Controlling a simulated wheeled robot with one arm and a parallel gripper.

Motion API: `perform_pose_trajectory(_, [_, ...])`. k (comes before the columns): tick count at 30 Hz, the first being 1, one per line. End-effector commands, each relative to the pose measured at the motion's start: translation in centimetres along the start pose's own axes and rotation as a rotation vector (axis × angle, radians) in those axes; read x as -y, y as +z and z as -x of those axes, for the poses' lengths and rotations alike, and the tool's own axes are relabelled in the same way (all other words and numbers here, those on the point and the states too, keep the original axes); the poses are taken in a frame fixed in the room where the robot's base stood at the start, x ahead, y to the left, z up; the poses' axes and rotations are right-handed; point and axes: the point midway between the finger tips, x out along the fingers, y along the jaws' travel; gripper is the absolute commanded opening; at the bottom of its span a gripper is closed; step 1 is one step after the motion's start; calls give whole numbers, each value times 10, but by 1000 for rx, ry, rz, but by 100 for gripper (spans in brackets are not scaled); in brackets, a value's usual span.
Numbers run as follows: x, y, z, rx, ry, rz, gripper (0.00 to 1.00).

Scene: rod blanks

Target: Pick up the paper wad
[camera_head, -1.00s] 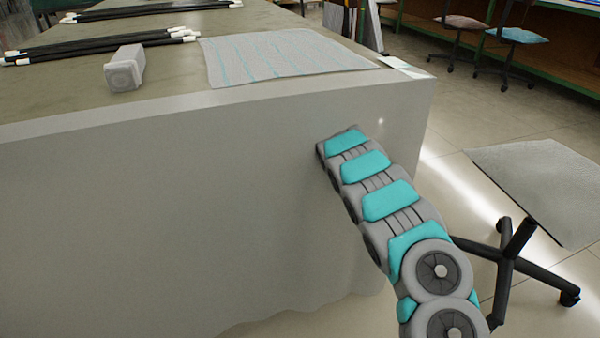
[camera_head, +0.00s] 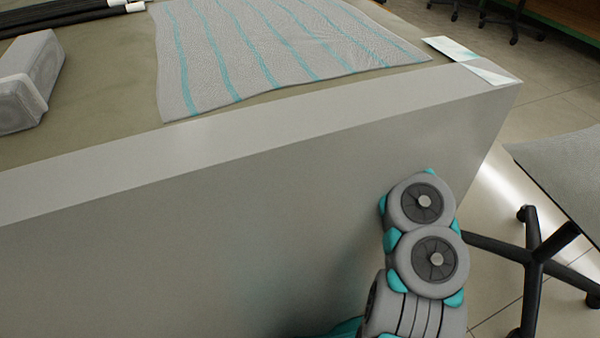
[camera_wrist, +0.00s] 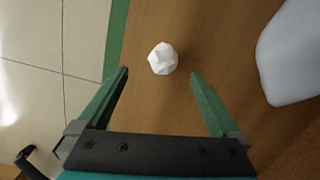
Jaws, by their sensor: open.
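The paper wad (camera_wrist: 163,58) is a small white crumpled ball in the wrist view. It lies on a brown wooden surface (camera_wrist: 200,25), near that surface's green edge. My gripper (camera_wrist: 160,78) is open, with its two green fingers spread apart. The wad shows just beyond the fingertips, roughly midway between them, and nothing is held. How far the wad is below the fingers I cannot tell. The head view shows my arm but neither the wad nor my gripper.
In the head view a grey table (camera_head: 230,160) carries a striped cloth (camera_head: 270,50), a grey box-shaped object (camera_head: 30,85) and black rods (camera_head: 75,12). A chair (camera_head: 535,255) stands at the right. In the wrist view a pale rounded object (camera_wrist: 290,60) is right of the wad.

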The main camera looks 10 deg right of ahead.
Motion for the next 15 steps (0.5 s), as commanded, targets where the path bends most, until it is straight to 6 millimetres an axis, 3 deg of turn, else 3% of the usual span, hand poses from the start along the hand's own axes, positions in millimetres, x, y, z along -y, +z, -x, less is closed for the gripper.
perform_pose_trajectory(15, [4,3,-57,1,0,0,100])
